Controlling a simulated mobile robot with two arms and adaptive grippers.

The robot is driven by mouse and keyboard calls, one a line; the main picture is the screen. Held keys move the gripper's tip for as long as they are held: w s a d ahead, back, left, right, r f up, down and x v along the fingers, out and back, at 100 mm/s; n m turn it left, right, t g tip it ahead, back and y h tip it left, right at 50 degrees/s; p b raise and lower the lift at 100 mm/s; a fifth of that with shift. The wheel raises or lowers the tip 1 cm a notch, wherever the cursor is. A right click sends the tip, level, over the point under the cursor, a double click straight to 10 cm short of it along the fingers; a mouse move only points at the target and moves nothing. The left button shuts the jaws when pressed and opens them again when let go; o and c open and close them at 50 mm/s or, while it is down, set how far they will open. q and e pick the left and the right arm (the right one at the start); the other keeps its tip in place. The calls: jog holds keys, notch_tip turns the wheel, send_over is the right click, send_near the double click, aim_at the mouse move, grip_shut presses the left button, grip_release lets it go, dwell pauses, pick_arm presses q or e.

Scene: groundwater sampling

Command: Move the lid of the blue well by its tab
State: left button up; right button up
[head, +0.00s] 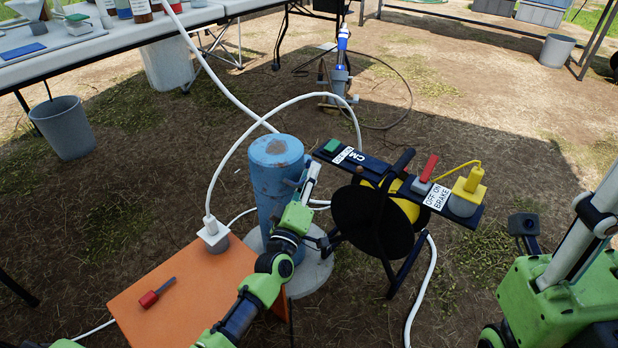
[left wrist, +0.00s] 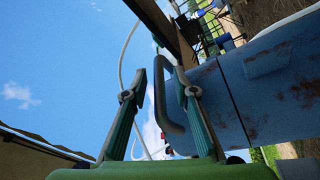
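The blue well (head: 270,200) is a worn, rusty upright pipe left of the picture's middle in the head view, with a round blue lid (head: 277,150) on top. In the left wrist view the well (left wrist: 285,85) lies sideways, with a dark seam below the lid (left wrist: 217,100). The lid's tab (left wrist: 166,110) is a bent bar loop. My left gripper (left wrist: 165,88) is open, its fingers on either side of the tab; contact cannot be told. In the head view my left gripper (head: 308,185) is at the well's right side. My right gripper (head: 563,215) is open and empty at the right.
A cable reel (head: 375,220) with a labelled switch bar (head: 400,182) stands close right of the well. An orange table (head: 185,300) with a red-handled tool (head: 157,293) is front left. White hoses loop around the well. A white table (head: 110,40) holds bottles at the back left.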

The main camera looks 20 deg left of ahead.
pick_arm(q)
grip_shut()
jog(key=shift+r, duration=0.1)
